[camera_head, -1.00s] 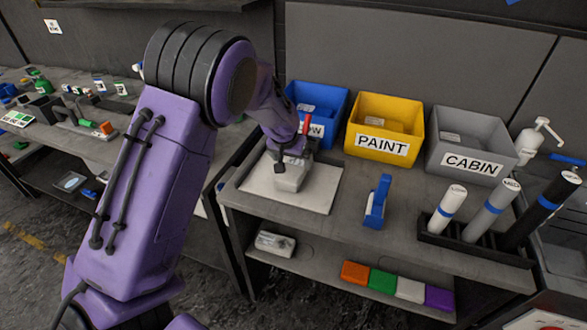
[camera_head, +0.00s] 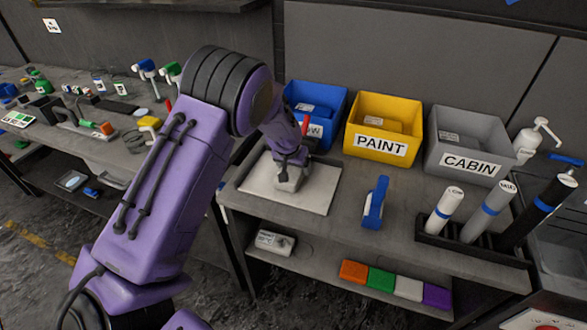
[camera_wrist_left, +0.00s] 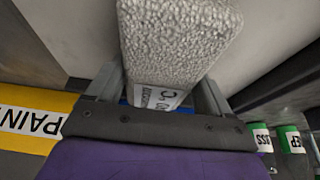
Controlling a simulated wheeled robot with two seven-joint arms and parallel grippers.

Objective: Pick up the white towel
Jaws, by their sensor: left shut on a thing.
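The white towel (camera_head: 289,181) is a pale, fluffy block on or just above the white mat (camera_head: 318,199) on the workbench, under my left gripper (camera_head: 290,160). In the left wrist view the towel (camera_wrist_left: 180,40) shows a looped, fuzzy surface and a printed label, with one finger on each side of it. My left gripper is shut on the towel and points down. The gripper and wrist hide part of the towel in the head view, and I cannot tell if it touches the mat. My right gripper is not in view.
Blue (camera_head: 325,95), yellow (camera_head: 385,110) and grey (camera_head: 470,140) bins stand behind. A blue tool (camera_head: 375,203) stands right of the mat. A rack holds several rolls (camera_head: 445,210). Coloured blocks (camera_head: 380,281) and a white box (camera_head: 274,242) lie on the lower shelf.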

